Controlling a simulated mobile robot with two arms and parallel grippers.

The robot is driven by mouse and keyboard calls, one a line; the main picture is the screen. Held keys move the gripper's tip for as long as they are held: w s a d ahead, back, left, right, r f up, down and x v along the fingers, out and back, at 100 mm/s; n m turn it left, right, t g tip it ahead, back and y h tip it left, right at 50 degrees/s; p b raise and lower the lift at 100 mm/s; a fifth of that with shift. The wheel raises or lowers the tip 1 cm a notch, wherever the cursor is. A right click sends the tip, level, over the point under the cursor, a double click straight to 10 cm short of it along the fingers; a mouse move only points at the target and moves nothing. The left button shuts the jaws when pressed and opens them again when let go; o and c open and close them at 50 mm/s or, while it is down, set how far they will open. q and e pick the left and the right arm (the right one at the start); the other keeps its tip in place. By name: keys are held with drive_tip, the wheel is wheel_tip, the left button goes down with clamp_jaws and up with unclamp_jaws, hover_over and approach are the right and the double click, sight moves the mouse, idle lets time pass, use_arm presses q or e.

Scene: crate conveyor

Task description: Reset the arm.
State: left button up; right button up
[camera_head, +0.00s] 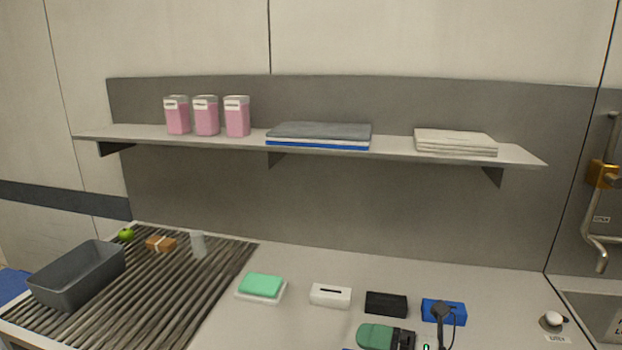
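Neither of my grippers shows in the head view, and no part of my arms can be made out. The task names no object. A grey crate (62,292) stands on the slatted roller conveyor (190,290) at the left. Behind and right of it on the rollers are a green apple-like fruit (126,235), a small brown box (161,244) with a light band and a pale cylinder (198,244). They stand apart from each other.
On the counter (300,270) are a green pad on a white tray (262,286), a white box (330,295), a black box (386,303), a blue box (452,313) behind a black device (440,313), and a green-and-black item (380,336). A shelf (395,151) holds jars and folded cloths.

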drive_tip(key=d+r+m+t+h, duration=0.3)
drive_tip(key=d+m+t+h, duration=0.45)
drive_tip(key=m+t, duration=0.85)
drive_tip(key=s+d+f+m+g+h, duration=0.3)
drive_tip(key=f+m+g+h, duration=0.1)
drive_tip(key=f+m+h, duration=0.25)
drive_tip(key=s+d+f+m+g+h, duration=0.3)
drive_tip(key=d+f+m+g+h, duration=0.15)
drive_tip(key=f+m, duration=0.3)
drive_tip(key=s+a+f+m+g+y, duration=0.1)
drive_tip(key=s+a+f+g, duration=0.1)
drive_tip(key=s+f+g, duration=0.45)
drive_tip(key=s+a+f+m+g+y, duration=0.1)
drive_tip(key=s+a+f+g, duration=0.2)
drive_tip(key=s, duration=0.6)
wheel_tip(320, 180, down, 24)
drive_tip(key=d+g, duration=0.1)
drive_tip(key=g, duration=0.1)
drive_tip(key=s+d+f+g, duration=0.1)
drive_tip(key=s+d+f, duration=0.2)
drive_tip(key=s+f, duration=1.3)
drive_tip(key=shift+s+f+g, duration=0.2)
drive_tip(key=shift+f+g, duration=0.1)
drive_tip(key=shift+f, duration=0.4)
